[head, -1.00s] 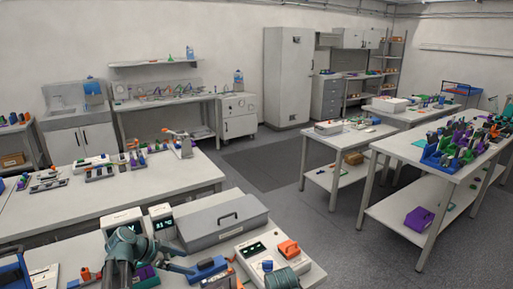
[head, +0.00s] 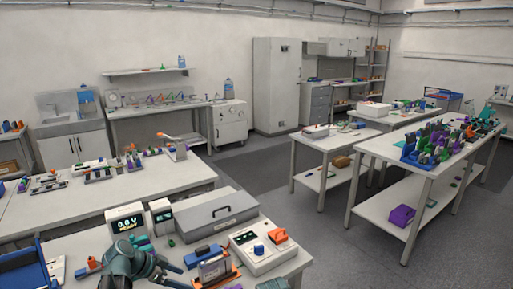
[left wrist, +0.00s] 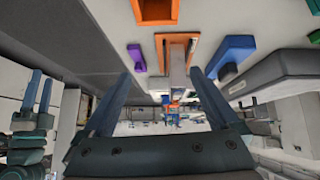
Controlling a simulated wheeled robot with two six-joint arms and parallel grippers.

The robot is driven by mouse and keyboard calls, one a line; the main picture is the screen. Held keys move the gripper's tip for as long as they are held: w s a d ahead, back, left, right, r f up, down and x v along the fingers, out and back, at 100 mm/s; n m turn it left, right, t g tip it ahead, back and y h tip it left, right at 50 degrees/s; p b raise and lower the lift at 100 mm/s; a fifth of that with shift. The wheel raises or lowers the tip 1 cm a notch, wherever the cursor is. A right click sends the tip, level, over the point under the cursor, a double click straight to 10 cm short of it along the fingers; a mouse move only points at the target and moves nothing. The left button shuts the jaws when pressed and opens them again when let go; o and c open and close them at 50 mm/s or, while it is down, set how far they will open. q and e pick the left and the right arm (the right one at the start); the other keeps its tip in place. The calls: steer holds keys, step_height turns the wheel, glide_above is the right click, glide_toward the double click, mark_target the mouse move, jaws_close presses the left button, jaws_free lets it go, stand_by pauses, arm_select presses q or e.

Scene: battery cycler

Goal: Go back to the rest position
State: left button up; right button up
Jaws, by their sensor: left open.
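My left gripper (head: 168,269) is low in the head view, above the front bench, with its two fingers apart and nothing between them. In the left wrist view my left gripper (left wrist: 160,103) also shows spread and empty, clear of the bench items. My right gripper (left wrist: 36,98) appears at the left of the left wrist view, its two fingers apart and empty. In the head view only a dark green piece at the bottom edge may belong to my right arm.
The front bench (head: 85,246) holds a display unit (head: 125,222), a grey lidded case (head: 214,213), a white box with an orange part (head: 262,248) and a blue tray (head: 25,270). A loaded table (head: 385,165) stands at right. The floor (head: 300,235) between is clear.

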arm_select(q)
steer(key=s+d+f+n+g+y, duration=0.2)
steer(key=s+d+n+y, duration=0.1)
steer(key=s+d, duration=0.6)
steer(key=s+d+f+n+g+y, duration=0.2)
steer(key=s+d+f+n+y, duration=0.1)
steer(key=s+d, duration=0.6)
steer(key=shift+s+f+n+g+y, duration=0.2)
steer(key=shift+s+n+g+y, duration=0.25)
steer(key=shift+y, duration=0.85)
steer(key=shift+w, duration=0.1)
